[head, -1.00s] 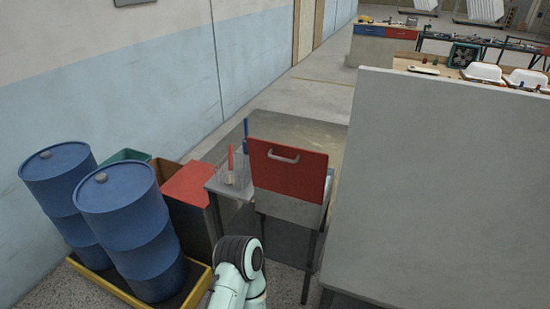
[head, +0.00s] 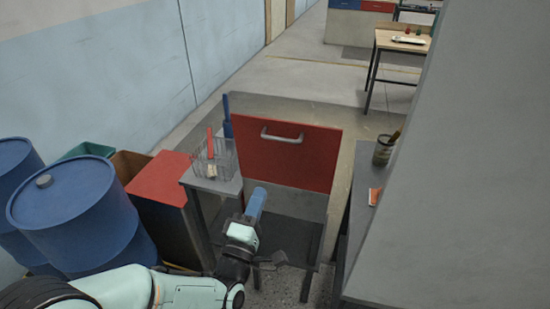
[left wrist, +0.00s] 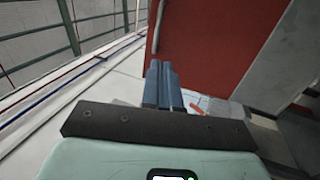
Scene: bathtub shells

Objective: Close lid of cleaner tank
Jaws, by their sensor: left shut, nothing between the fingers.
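The cleaner tank's lid (head: 286,155) is a red panel with a pale bar handle (head: 282,137). It stands upright, open, above the grey tank body (head: 300,206). My left gripper (head: 260,191) has blue fingers, which are shut and empty. In the head view it is in front of the tank, below the lid's lower left part; I cannot tell whether it touches. In the left wrist view the shut fingers (left wrist: 163,82) point toward a large red panel (left wrist: 210,50), likely the lid. My right gripper is not in view.
A side stand (head: 213,184) with a wire basket (head: 222,158) of brushes adjoins the tank on the left. Blue drums (head: 75,205) and a red-topped bin (head: 160,182) stand further left. A large grey panel (head: 440,190) blocks the right, beside a bench with a cup (head: 383,151).

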